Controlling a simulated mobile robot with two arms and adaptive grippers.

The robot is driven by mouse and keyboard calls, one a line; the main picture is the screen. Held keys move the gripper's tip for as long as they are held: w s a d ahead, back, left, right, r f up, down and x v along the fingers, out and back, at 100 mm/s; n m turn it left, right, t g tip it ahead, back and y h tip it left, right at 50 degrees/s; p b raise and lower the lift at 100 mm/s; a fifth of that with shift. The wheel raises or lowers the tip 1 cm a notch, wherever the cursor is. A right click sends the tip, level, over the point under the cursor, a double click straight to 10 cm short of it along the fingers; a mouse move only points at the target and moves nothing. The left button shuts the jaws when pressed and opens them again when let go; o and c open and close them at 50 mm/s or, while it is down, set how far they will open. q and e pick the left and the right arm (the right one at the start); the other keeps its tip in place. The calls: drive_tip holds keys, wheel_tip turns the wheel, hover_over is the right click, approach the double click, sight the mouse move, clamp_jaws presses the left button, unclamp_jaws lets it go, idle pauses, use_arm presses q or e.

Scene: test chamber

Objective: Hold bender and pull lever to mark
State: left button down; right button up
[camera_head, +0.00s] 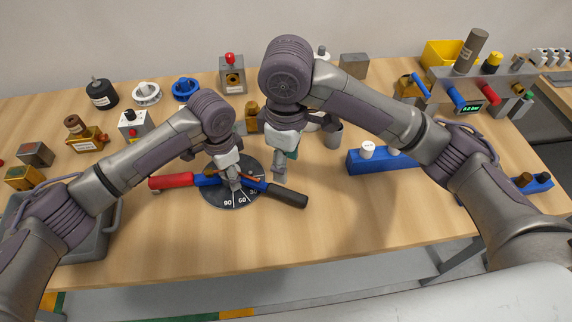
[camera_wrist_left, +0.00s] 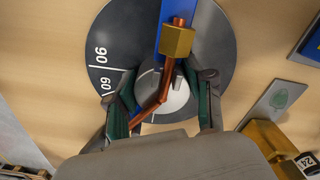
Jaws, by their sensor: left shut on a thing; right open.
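The bender has a red handle (camera_head: 170,182), a blue body (camera_head: 207,180) and a lever with a black grip (camera_head: 287,196). It lies over a dark round dial (camera_head: 222,200) marked with angles such as 90 and 60. My left gripper (camera_head: 234,181) is shut on the bender at its middle. In the left wrist view its fingers (camera_wrist_left: 167,108) stand either side of the pale round hub (camera_wrist_left: 168,97). A bent copper tube (camera_wrist_left: 151,112) with a brass nut (camera_wrist_left: 176,41) crosses the hub. My right gripper (camera_head: 281,172) is open, just behind the black grip and apart from it.
A grey tray (camera_head: 92,248) stands at the front left. A blue block (camera_head: 358,162) with a white knob is right of my right gripper. Several small fixtures line the back. The table front (camera_head: 240,255) is clear.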

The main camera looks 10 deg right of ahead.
use_arm(q)
drive_tip(key=shift+c, duration=1.7)
unclamp_jaws()
